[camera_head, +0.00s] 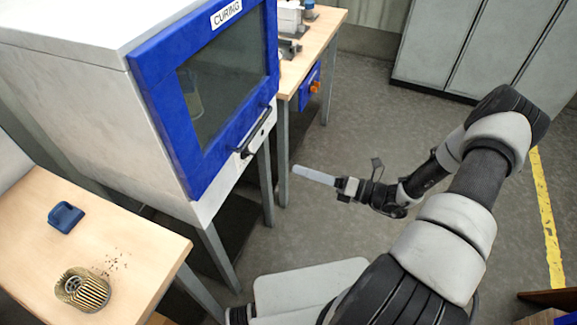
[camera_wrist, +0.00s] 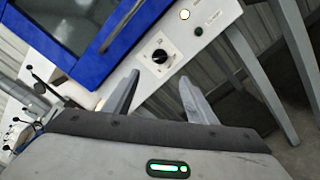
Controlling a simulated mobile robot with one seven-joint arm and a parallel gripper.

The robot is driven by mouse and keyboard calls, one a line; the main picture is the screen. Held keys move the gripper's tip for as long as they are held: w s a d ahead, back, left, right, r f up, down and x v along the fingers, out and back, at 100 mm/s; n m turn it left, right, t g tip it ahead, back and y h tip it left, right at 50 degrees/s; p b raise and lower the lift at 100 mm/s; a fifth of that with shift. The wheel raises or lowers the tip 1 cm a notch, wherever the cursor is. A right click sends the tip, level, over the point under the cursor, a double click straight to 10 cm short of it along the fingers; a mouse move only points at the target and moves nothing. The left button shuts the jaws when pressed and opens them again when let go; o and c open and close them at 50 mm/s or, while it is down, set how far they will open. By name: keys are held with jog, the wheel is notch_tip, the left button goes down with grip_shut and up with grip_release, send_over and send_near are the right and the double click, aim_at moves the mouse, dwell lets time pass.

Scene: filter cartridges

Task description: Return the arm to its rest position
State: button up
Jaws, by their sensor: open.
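My gripper (camera_head: 303,173) hangs over the open floor in the head view, to the right of the curing oven and apart from it. The wrist view shows the two fingers of my gripper (camera_wrist: 159,82) spread apart with nothing between them. My arm reaches in from the lower right and is bent at the elbow. The curing oven (camera_head: 75,100) has a blue-framed door (camera_head: 160,110) that looks shut, with a dark handle (camera_head: 255,134). The wrist view shows part of the blue door (camera_wrist: 110,40) and a panel with a black knob (camera_wrist: 159,56) beyond the fingers.
A wooden table (camera_head: 150,245) at the lower left bears a pleated filter cartridge (camera_head: 84,289), a blue object (camera_head: 66,217) and dark crumbs. A workbench (camera_head: 318,35) stands behind the oven. Grey cabinets (camera_head: 480,45) line the back. The floor around my gripper is clear.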

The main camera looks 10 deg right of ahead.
jog(key=shift+s+d, duration=0.4)
jog(key=shift+d, duration=0.2)
jog(key=s+a+r+n+g+h+p, duration=0.1)
jog(key=s+r+n+h+p, duration=0.2)
jog(key=r+n, duration=0.8)
jog(key=s+a+r+n+g+h+p, duration=0.1)
jog(key=s+r+n+g+h+p, duration=0.1)
jog(key=s+r+n+h, duration=0.5)
jog(key=s+a+r+n+g+h+p, duration=0.1)
jog(key=s+r+n+h+p, duration=0.4)
jog(key=r+n, duration=1.2)
jog(key=w+v, duration=0.1)
jog(key=v, duration=0.7)
jog(key=shift+r, duration=0.3)
